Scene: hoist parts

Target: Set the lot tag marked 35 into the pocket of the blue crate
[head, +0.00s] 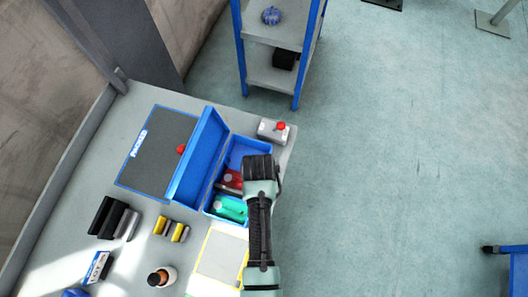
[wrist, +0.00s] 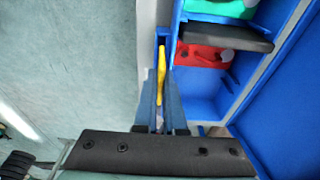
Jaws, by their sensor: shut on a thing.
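My gripper (wrist: 160,100) is shut on a thin yellow tag (wrist: 162,62), seen nearly edge-on in the wrist view; its number cannot be read. The blue crate (wrist: 272,95) lies to the right of the fingers in that view. The tag is beside the crate's outer wall, at a narrow blue piece that looks like the pocket; whether it is inside cannot be told. In the head view the crate (head: 238,152) stands open on the bench, and my arm hides the fingers, the held tag and the crate's near right side.
The crate holds a red item (head: 231,180) and a green item (head: 230,208). Its raised blue lid (head: 200,155) stands on the left. A grey box with a red button (head: 272,130) sits just behind. Yellow tags (head: 172,229) and black blocks (head: 112,217) stand on the bench.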

